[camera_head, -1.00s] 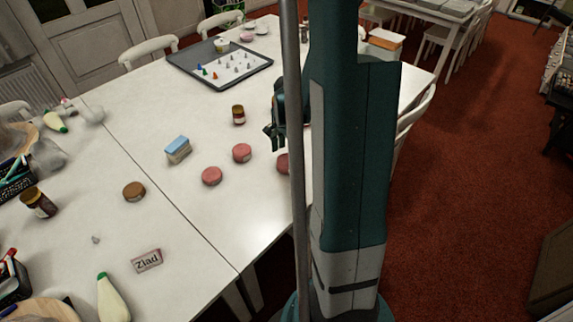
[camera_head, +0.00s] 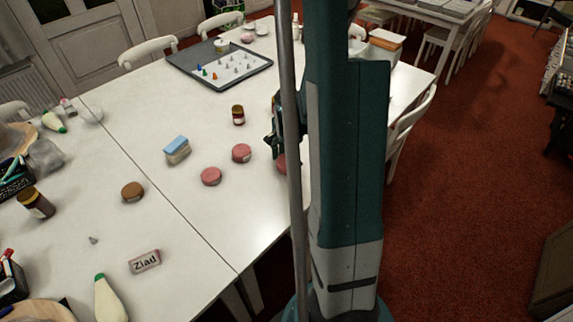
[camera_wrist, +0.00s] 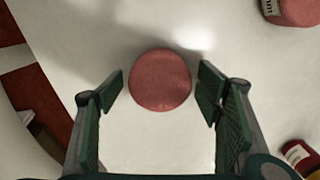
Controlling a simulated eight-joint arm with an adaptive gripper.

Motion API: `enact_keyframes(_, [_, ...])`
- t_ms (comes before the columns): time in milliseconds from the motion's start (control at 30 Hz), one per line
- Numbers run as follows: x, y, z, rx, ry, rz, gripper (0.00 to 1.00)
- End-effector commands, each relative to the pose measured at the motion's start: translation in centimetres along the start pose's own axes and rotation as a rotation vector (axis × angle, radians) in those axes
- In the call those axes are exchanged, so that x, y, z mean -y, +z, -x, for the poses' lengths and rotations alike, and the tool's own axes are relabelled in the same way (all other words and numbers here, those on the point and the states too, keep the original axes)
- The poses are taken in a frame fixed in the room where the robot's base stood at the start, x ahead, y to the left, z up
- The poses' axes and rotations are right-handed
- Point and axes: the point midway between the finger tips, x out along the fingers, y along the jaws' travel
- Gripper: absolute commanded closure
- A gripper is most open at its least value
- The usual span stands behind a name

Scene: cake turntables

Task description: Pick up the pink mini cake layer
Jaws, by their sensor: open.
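A round pink mini cake layer (camera_wrist: 160,92) lies flat on the white table, centred between my gripper's fingers in the wrist view. My gripper (camera_wrist: 162,78) is open, with a gap on each side of the layer, and holds nothing. In the head view a pink layer (camera_head: 282,165) shows just below my gripper (camera_head: 272,141), partly hidden by my arm. Two more pink layers lie to the left, one nearer (camera_head: 241,153) and one farther left (camera_head: 211,177). Another pink piece (camera_wrist: 296,10) is cut off at the wrist view's top right.
A brown jar (camera_head: 238,115) stands behind the pink layers; a jar (camera_wrist: 300,156) shows at the wrist view's lower right. A blue-topped block (camera_head: 177,150) and a brown layer (camera_head: 132,192) are to the left. The table edge and red carpet lie at the wrist view's left.

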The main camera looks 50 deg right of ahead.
Motion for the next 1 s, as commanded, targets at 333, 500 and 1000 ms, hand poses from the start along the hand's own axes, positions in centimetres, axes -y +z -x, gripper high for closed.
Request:
enact_keyframes(333, [0.0,0.0,0.0,0.0,0.0,0.0,0.65])
enact_keyframes(500, [0.0,0.0,0.0,0.0,0.0,0.0,0.65])
enact_keyframes(1000, [0.0,0.0,2.4,0.0,0.0,0.0,0.65])
